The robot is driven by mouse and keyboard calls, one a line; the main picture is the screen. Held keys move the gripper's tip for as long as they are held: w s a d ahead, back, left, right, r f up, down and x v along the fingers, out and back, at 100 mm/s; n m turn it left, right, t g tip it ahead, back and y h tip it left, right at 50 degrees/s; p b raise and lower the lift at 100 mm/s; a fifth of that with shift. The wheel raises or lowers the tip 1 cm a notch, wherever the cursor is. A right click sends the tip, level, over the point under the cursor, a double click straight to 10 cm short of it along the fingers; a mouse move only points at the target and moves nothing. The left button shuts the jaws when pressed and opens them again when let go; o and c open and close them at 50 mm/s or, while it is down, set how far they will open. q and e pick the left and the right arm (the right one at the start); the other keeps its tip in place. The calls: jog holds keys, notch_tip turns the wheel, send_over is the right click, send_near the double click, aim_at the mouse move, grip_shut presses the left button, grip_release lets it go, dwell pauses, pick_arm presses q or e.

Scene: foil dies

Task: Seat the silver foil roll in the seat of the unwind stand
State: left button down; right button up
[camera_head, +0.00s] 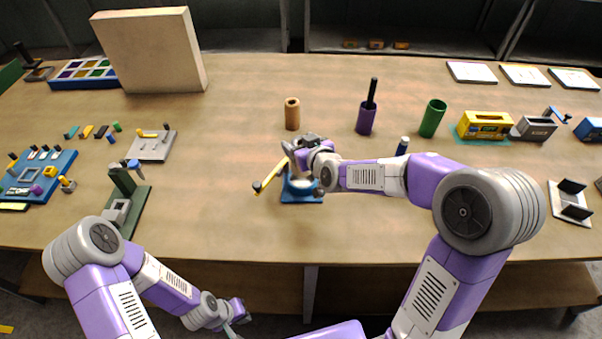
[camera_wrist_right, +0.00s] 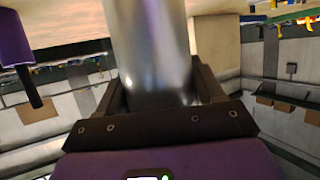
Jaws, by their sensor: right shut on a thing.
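The silver foil roll (camera_wrist_right: 150,45) is a shiny cylinder between the two dark fingers of my right gripper (camera_wrist_right: 160,92) in the right wrist view; its far end runs out of the picture. In the head view my right gripper (camera_head: 303,143) is over a small blue stand (camera_head: 301,197) with a yellow arm (camera_head: 270,175) slanting out to the left. This appears to be the unwind stand.
An orange roll (camera_head: 292,115), a purple roll (camera_head: 366,119) with a dark rod and a green roll (camera_head: 432,119) stand behind. A green press (camera_head: 120,200) and a grey plate (camera_head: 152,147) are left. A white-based holder (camera_head: 570,203) is right.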

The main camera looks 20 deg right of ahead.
notch_tip(320, 180, down, 7)
jog(key=shift+f+b, duration=0.1)
jog(key=shift+b, duration=0.75)
jog(key=shift+r, duration=0.2)
jog(key=shift+f, duration=0.2)
jog(key=o, duration=1.2)
jog(key=shift+r, duration=0.1)
jog(key=shift+s+r, duration=0.1)
jog(key=shift+r, duration=0.1)
jog(key=p+v, duration=0.1)
jog(key=v, duration=1)
jog(key=shift+s, duration=0.35)
jog(key=shift+d, duration=0.1)
